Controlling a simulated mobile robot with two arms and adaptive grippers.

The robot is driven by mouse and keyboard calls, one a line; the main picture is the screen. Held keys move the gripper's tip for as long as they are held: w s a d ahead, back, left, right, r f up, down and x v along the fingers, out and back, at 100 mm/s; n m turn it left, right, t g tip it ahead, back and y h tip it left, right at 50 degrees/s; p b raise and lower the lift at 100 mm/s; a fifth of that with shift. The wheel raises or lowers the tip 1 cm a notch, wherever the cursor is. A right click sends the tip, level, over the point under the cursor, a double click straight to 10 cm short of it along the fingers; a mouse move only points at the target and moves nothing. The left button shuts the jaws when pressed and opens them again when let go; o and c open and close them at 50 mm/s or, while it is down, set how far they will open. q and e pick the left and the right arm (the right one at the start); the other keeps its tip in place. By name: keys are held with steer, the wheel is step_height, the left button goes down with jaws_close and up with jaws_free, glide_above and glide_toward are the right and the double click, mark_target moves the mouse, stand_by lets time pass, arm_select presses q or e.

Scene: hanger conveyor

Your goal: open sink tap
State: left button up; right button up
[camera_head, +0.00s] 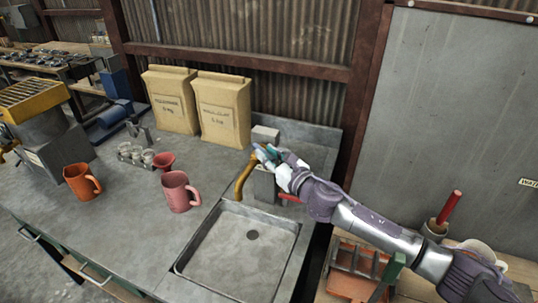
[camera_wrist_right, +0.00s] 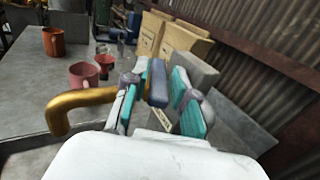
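The sink tap has a curved brass spout (camera_head: 243,180) at the back of the metal sink (camera_head: 202,238). The spout also shows at the left of the right wrist view (camera_wrist_right: 78,103). My right gripper (camera_head: 268,154) is at the tap, above and behind the spout. In the right wrist view its teal-padded fingers (camera_wrist_right: 157,108) stand apart, with a blue-grey piece (camera_wrist_right: 157,82), seemingly a tap handle, between them. I cannot tell whether the fingers touch it. A red piece (camera_head: 290,197) shows partly under my right forearm. My left gripper is not in view.
Two paper bags (camera_head: 222,108) stand against the corrugated wall. A grey block (camera_head: 265,134) is behind the tap. A red-handled tool (camera_head: 449,207) stands at right.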

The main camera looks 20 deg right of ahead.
steer(key=shift+o, duration=0.8)
steer(key=shift+s+d, duration=0.1)
steer(key=shift+s, duration=0.1)
steer(key=v, duration=0.7)
